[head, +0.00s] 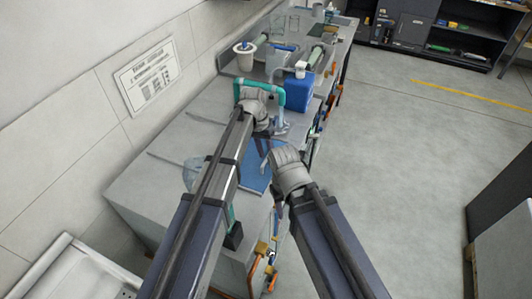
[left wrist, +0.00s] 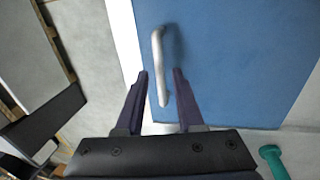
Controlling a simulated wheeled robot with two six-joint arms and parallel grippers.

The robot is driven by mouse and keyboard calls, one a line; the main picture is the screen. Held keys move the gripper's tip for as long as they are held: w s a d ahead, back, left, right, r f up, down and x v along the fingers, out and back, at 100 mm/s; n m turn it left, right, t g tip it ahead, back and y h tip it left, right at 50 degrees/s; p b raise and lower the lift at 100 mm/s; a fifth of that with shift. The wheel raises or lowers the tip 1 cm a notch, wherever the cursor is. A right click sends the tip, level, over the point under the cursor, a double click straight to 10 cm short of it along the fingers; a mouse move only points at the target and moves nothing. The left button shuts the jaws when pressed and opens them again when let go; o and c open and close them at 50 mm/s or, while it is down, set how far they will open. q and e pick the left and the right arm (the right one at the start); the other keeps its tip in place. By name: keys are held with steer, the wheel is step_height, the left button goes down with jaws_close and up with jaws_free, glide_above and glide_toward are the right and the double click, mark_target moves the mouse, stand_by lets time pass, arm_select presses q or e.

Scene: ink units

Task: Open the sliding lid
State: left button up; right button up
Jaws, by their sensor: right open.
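The sliding lid is a flat blue panel (head: 257,178) on the grey bench, partly hidden by my arms in the head view. In the left wrist view the blue lid (left wrist: 235,60) fills the upper right, and a grey bar handle (left wrist: 157,50) stands near its left edge. My left gripper (left wrist: 161,76) is open, with its dark fingers on either side of the handle's lower part. I cannot tell whether they touch it. In the head view the left gripper (head: 262,145) is over the lid's far part. My right gripper (head: 277,198) is open and empty near the lid's right edge.
A teal pipe (head: 272,86) and a blue container (head: 299,95) stand beyond the lid on the bench. A white spool-like item (head: 244,56) is behind. A wall is on the left. Open floor (head: 420,160) lies on the right.

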arm_select(q)
jaws_close()
stand_by(1.2)
